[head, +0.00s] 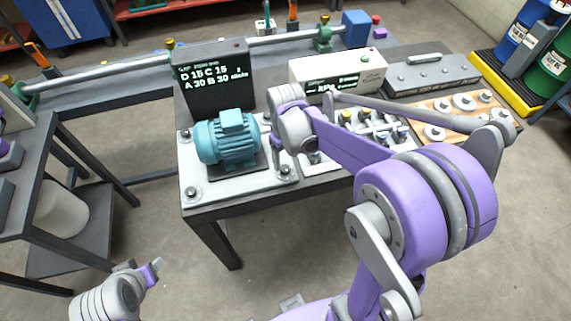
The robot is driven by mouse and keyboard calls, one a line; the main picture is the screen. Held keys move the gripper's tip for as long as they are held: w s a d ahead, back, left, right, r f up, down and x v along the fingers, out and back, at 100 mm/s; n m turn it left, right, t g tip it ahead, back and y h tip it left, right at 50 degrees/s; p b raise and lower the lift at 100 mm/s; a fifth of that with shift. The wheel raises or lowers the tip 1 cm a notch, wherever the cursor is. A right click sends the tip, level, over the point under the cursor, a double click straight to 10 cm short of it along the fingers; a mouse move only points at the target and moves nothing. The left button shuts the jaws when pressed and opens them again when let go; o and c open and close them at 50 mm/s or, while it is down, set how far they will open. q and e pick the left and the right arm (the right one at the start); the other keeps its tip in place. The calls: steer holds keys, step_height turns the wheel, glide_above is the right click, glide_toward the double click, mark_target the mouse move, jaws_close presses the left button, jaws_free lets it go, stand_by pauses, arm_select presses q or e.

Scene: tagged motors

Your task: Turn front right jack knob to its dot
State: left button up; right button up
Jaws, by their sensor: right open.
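A teal motor (228,141) sits on a pale base plate (235,188) with jack knobs near its corners. The front right jack knob (285,170) is at the plate's near right corner; its dot is too small to make out. The front left jack knob (191,194) is at the near left corner. My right gripper (276,143) is open, just right of the motor and behind the front right knob, partly hidden by its own wrist. No contact with the knob can be seen. My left gripper (156,267) is low at the left, away from the bench; its jaw state is unclear.
A dark display box (216,84) with white lettering stands behind the motor. To the right are a white box (338,70), a grey case (430,75) and a wooden board (470,103) with round metal parts. My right arm covers part of the bench. Open floor lies in front.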

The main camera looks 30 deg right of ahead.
mark_target(285, 168)
steer(key=shift+w+f, duration=0.1)
steer(key=shift+f, duration=2.1)
steer(key=shift+c, duration=0.2)
jaws_close()
